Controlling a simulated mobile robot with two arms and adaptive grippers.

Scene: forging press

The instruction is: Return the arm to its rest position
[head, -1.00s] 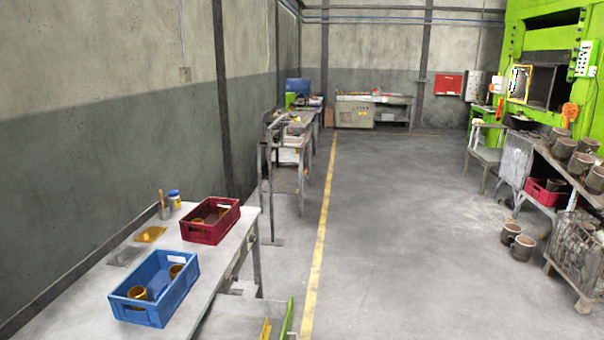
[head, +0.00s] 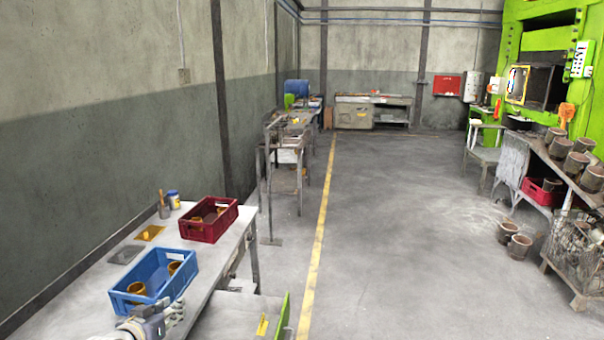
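My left gripper (head: 172,315) shows at the bottom left of the head view, just in front of the near edge of the blue crate (head: 131,305). It is small and cut by the frame, so I cannot tell whether its fingers are open or shut. I see nothing clearly held in it. The blue crate sits on the grey table (head: 212,275) with yellow-brown cylindrical parts (head: 137,288) inside. My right gripper is not in view.
A dark red crate (head: 207,232) with similar parts stands behind the blue one. A blue-capped jar (head: 174,200) stands near the wall. A green press (head: 540,50) and dark cylinders (head: 575,165) are at the right. The floor (head: 410,230) in the middle is clear.

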